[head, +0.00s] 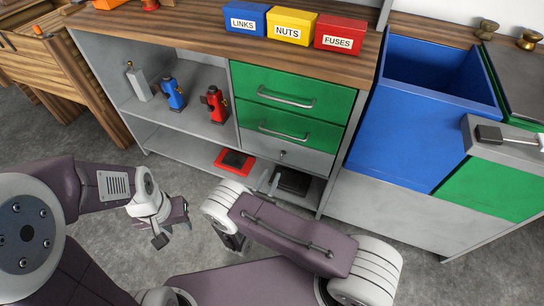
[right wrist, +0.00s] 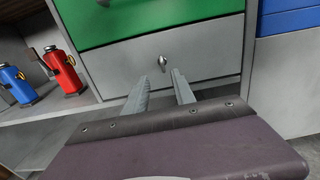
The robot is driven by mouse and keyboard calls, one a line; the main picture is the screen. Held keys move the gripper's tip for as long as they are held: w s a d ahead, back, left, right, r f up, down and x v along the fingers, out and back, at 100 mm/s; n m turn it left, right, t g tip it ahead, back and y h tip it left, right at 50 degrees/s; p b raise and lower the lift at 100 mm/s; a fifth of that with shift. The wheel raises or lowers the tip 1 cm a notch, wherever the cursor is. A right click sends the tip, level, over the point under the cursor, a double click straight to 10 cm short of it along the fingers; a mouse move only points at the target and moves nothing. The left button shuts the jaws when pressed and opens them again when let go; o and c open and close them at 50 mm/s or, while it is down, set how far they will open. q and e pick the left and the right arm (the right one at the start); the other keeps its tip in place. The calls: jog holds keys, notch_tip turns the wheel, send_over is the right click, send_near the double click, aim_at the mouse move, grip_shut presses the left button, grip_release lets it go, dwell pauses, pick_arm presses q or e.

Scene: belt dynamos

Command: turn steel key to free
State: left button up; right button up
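The small steel key (head: 283,154) sits in the front of the grey bottom drawer (head: 262,147), under two green drawers. In the right wrist view the key (right wrist: 163,62) stands out from the grey drawer (right wrist: 200,58), just beyond my fingertips. My right gripper (head: 268,181) is in front of the cabinet, below the key in the head view. In the wrist view its two fingers (right wrist: 160,78) are apart with nothing between them, and the key appears roughly between their tips. My left gripper (head: 173,226) hangs over the floor at the left, fingers apart and empty.
Blue, yellow and red bins (head: 290,27) stand on the cabinet top. Blue and red dynamos (head: 215,103) stand on the open shelf at left. A red tray (head: 235,161) and a black item lie below the drawer. A large blue container (head: 410,120) is at right.

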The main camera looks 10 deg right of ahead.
aim_at(281, 158)
jog(key=b+x, duration=0.3)
jog(key=x, duration=0.5)
jog(key=shift+d, duration=0.3)
jog(key=shift+w+d+r, duration=0.1)
jog(key=shift+w+d, duration=0.1)
jog(key=shift+w, duration=0.1)
grip_shut()
